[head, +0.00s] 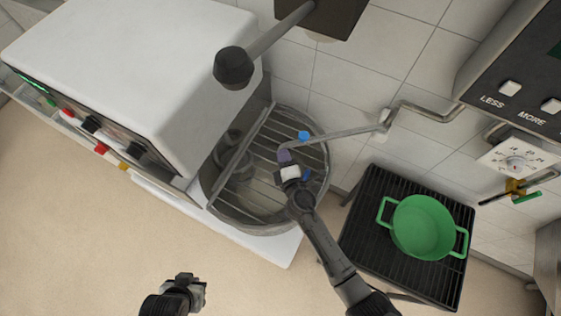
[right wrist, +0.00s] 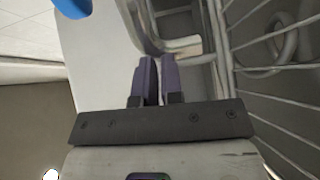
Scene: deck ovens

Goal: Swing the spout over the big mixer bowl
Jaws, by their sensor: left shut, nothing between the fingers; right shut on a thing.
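The spout (head: 345,132) is a grey jointed pipe from the wall; its free end, with a blue part (head: 303,135), lies above the big mixer bowl (head: 270,229) as seen from the head. The bowl is round metal with a wire guard (head: 310,155) over it. My right gripper (head: 284,156) is at the spout's free end, shut on it, above the guard. In the right wrist view its purple fingers (right wrist: 157,80) are close together; the grip itself is partly hidden. My left gripper (head: 190,290) is shut and empty, low over the floor, away from the bowl.
The white mixer body (head: 140,60) with a dark-knobbed lever (head: 233,67) stands left of the bowl. A green pot (head: 422,225) sits on a black rack (head: 365,215) to the right. A control panel (head: 530,85) hangs at upper right.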

